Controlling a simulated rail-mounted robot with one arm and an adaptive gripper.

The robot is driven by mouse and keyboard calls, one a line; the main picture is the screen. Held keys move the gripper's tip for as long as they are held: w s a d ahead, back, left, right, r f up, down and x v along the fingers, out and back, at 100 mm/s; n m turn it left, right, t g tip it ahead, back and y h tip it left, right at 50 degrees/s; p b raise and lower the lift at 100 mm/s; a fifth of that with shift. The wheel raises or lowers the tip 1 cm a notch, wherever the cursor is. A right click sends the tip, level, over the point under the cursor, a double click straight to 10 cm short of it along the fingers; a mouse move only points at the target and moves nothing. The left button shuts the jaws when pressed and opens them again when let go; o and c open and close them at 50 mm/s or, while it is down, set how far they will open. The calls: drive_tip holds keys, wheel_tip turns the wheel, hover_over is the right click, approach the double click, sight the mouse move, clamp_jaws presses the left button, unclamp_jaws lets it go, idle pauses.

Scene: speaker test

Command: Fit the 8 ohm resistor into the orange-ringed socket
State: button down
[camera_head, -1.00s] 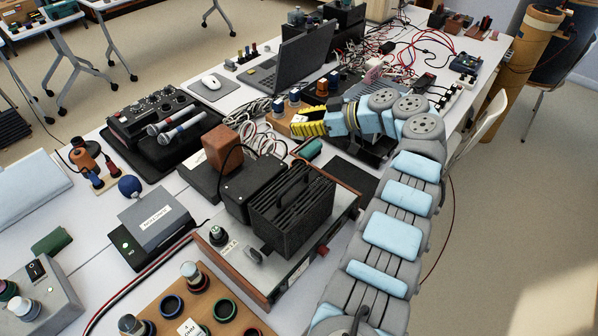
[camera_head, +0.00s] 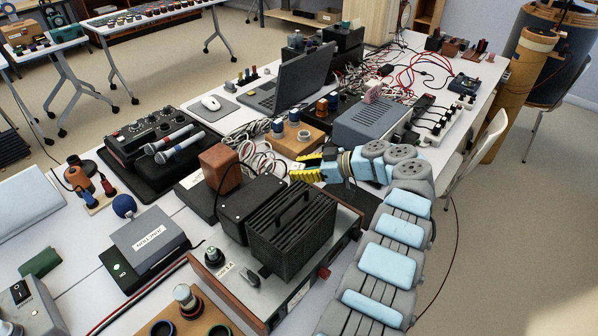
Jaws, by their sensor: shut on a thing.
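My gripper (camera_head: 302,168) has yellow fingertips and is low over the table, just right of the brown block on the dark box. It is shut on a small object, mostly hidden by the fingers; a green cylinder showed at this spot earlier. I cannot tell whether this is the 8 ohm resistor. A wooden socket board (camera_head: 205,311) is cut off at the bottom edge. It shows a blue-ringed socket (camera_head: 162,328), a green-ringed socket (camera_head: 218,331) and a standing silver-topped part (camera_head: 185,298). I cannot make out an orange-ringed socket.
A black finned box (camera_head: 292,222) and a black box (camera_head: 250,209) stand between my gripper and the socket board. A wooden block (camera_head: 290,147) with blue-topped parts stands behind my gripper. A grey finned box (camera_head: 372,122), cables and a laptop (camera_head: 290,82) lie farther back.

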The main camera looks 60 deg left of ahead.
drive_tip(key=shift+f+b, duration=0.25)
drive_tip(key=shift+b, duration=0.1)
drive_tip(key=c, duration=0.8)
unclamp_jaws()
drive_tip(key=shift+r, duration=0.15)
drive_tip(key=shift+r+p, duration=0.4)
drive_tip(key=shift+p, duration=0.3)
drive_tip(key=v, duration=0.4)
drive_tip(key=shift+w+d+f+b, duration=0.15)
drive_tip(key=shift+w+b, duration=0.05)
drive_tip(key=shift+b, duration=0.2)
drive_tip(key=shift+w+d+b, duration=0.3)
drive_tip(key=shift+w+b, duration=0.1)
drive_tip(key=shift+b, duration=0.55)
drive_tip(key=b, duration=0.2)
drive_tip(key=shift+w+d+b, duration=0.25)
drive_tip(key=shift+d+b, duration=0.1)
drive_tip(key=shift+w+d+r+b, duration=0.35)
drive_tip(key=shift+r+b, duration=0.2)
drive_tip(key=shift+b, duration=0.45)
